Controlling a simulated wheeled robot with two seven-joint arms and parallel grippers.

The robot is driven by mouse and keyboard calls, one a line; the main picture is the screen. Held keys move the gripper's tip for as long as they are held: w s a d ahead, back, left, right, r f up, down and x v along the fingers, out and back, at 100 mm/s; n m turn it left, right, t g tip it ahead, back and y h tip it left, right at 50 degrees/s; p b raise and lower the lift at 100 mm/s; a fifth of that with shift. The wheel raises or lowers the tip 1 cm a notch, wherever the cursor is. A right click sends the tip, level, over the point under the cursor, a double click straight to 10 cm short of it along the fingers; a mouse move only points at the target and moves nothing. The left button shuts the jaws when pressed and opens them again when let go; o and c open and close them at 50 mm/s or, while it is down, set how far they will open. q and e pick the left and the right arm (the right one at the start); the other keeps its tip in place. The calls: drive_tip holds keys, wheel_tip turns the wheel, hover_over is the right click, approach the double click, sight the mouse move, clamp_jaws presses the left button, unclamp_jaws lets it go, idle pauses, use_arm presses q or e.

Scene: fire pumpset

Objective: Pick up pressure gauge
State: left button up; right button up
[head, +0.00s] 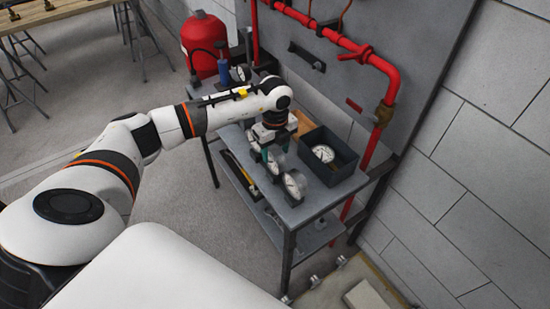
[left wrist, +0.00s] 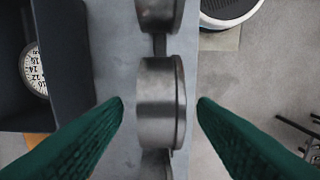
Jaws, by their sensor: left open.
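Several pressure gauges stand in a row on the grey table (head: 310,205). The nearest pressure gauge (head: 294,185) shows its white dial, and another pressure gauge (head: 273,165) is just behind it. My left gripper (head: 264,155) points down over this row, open. In the left wrist view, a metal pressure gauge (left wrist: 158,100) is seen from above between its two green fingers, with a gap on each side. A second gauge (left wrist: 158,12) is at the top edge, and part of another shows at the bottom. My right gripper is not in view.
A dark bin (head: 338,176) with a gauge (head: 323,153) inside stands on the table right beside the row. Red pipes (head: 382,95) and a grey panel (head: 420,30) rise behind. A red tank (head: 203,45) stands beyond the table.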

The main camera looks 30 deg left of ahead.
use_arm(q)
drive_tip(key=shift+f+p, duration=0.35)
drive_tip(key=shift+f, duration=1.6)
clamp_jaws()
drive_tip(key=shift+r, duration=0.15)
